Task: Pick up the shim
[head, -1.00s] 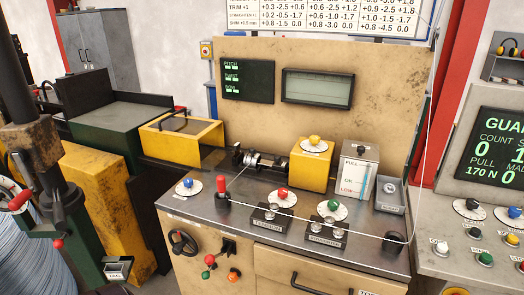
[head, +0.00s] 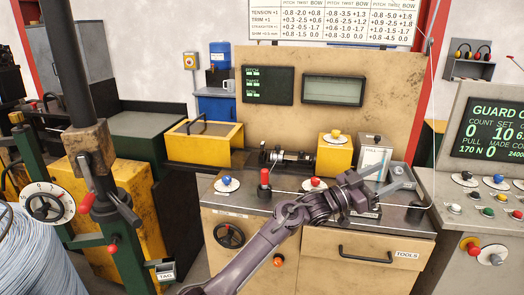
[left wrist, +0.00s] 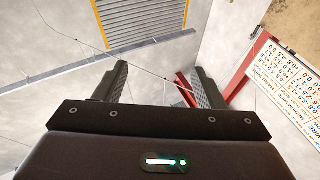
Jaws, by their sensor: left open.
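I cannot make out the shim for certain in either view. A small grey tray (head: 404,178) sits at the right end of the steel worktop (head: 238,199); its contents are not clear. My left gripper (head: 368,187) is above the right part of the worktop, close to the tray, and hides part of the bench there. In the left wrist view its two fingers (left wrist: 161,78) are apart with nothing between them, against the wall and ceiling. My right gripper is not in view.
A yellow block (head: 334,158) and a grey gauge box (head: 373,161) stand behind my left gripper. A red-handled lever (head: 265,180) stands on the worktop to its left. A thin wire runs up at right.

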